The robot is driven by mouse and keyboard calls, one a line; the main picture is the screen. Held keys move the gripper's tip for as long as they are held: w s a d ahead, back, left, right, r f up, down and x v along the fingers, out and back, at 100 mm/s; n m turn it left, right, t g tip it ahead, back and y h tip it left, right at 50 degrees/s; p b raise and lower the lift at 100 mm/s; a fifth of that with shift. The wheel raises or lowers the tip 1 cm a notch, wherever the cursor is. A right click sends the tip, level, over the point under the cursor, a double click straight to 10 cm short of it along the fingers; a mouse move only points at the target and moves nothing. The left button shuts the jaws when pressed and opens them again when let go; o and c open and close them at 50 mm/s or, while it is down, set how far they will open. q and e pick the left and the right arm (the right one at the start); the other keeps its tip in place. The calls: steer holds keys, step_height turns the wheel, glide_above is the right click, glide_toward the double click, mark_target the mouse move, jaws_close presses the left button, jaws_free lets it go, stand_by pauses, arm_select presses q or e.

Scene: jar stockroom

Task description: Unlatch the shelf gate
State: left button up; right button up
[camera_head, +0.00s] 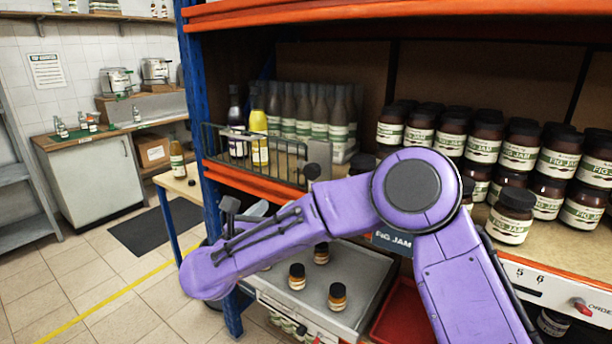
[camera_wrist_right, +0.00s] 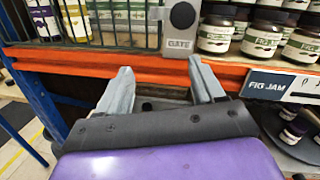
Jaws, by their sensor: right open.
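The shelf gate (camera_head: 250,152) is a dark wire panel across the left end of the orange-edged shelf, in front of bottles. It also shows at the top of the right wrist view (camera_wrist_right: 120,22). At its right end is a grey latch plate with a round black knob (camera_wrist_right: 182,15) and a "GATE" label (camera_wrist_right: 180,44). The knob shows small in the head view (camera_head: 312,171). My right gripper (camera_wrist_right: 162,88) is open and empty, its fingers pointing toward the shelf edge just below the latch. In the head view my purple arm largely hides it. My left gripper is not in view.
Fig jam jars (camera_head: 520,155) crowd the shelf at right. Dark bottles (camera_head: 305,112) and a yellow bottle (camera_head: 259,135) stand behind the gate. A blue post (camera_head: 203,85) bounds the left side. Small jars stand on a grey tray (camera_head: 350,290) below. Floor at left is open.

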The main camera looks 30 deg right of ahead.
mark_target(310, 172)
step_height(310, 172, up, 6)
steer(key=s+d+m+g, duration=0.1)
steer(key=s+m+g, duration=0.1)
steer(key=m, duration=0.4)
steer(key=shift+g, duration=0.3)
steer(key=p+x, duration=0.3)
steer(key=x, duration=0.6)
steer(key=shift+w+d+f, duration=0.1)
steer(key=shift+w+d, duration=0.15)
steer(key=shift+d, duration=0.05)
steer(key=shift+w+d, duration=0.2)
steer(key=shift+d, duration=0.1)
steer(key=shift+f, duration=0.1)
steer(key=c, duration=1.1)
steer(key=shift+o, duration=0.2)
